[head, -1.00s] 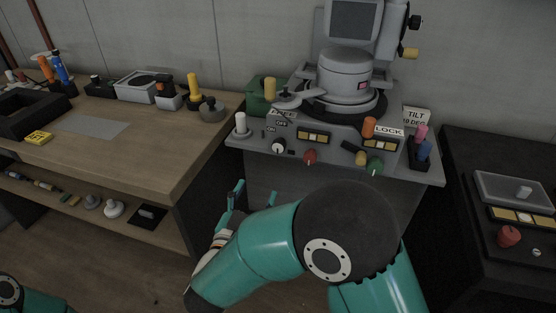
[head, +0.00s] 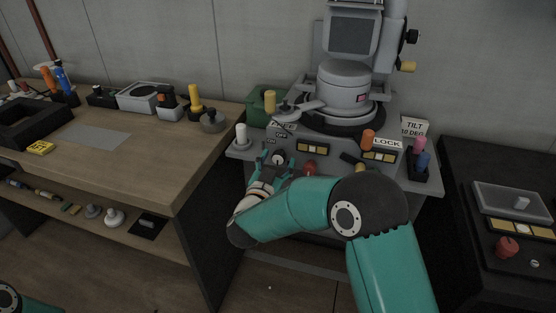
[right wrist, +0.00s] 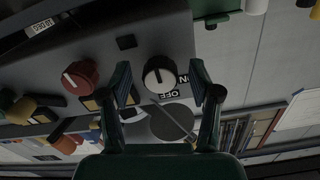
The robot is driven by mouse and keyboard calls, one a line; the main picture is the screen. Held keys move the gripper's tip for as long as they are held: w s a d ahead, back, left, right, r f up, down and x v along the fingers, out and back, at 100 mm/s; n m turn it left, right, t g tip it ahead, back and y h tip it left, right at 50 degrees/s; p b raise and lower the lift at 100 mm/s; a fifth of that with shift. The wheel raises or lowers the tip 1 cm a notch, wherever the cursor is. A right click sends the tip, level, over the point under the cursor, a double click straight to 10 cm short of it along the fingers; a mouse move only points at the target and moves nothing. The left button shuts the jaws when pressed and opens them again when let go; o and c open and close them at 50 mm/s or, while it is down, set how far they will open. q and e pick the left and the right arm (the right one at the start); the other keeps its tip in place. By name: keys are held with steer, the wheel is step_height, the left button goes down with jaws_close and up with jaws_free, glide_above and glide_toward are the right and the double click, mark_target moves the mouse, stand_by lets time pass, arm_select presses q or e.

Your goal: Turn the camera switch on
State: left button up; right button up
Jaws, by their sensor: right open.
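The camera switch looks to be the round black-and-white knob (head: 279,159) on the sloped front of the grey console, by the ON and OFF labels. In the right wrist view the knob (right wrist: 158,74) has a black face, a pale rim and a white mark; which label the mark points to is hard to tell. My right gripper (head: 277,165) is open and in front of the knob. In the right wrist view its fingers (right wrist: 160,86) stand either side of the knob, apart from it. Only part of my left arm shows at lower left; its gripper is out of view.
A red knob (right wrist: 80,77) sits beside the switch on the panel. The console (head: 240,156) also carries an orange knob (head: 368,140) and a grey round instrument (head: 344,82). A wooden bench (head: 150,170) is at left, a dark cabinet (head: 470,160) at right.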

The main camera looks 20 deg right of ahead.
steer(key=shift+w+d, duration=0.15)
steer(key=c, duration=1.1)
steer(key=shift+c, duration=0.2)
